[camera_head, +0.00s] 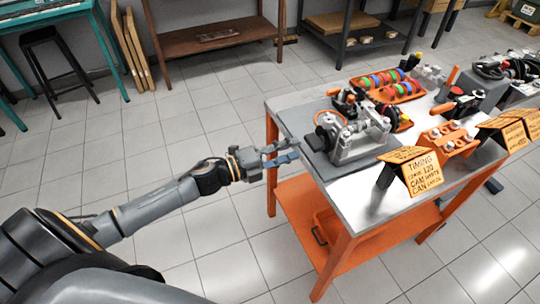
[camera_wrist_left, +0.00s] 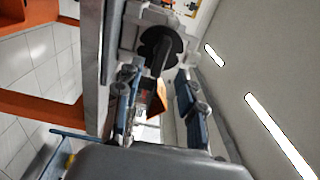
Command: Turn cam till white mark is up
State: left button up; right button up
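My left gripper (camera_head: 281,153) reaches toward the left edge of the bench, with its two blue-grey fingers apart and nothing between them in the head view. In the left wrist view the open fingers (camera_wrist_left: 157,78) stand on either side of a dark round disc with a shaft (camera_wrist_left: 158,48), which appears beyond the fingertips. I cannot tell whether this is the cam. A grey metal engine fixture (camera_head: 352,140) sits on a dark mat on the bench, right of the gripper and apart from it. I see no clear white mark. My right gripper is not in view.
The orange-framed bench (camera_head: 345,200) carries a folded TIMING sign (camera_head: 422,172), an orange block with several bolts (camera_head: 449,140) and an orange tray of coloured rings (camera_head: 393,84). Another sign (camera_head: 505,128) stands at the right. The tiled floor left of the bench is free.

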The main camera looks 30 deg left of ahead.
pick_arm(q)
jog(key=v, duration=0.6)
jog(key=shift+a, duration=0.15)
jog(key=shift+s, duration=0.15)
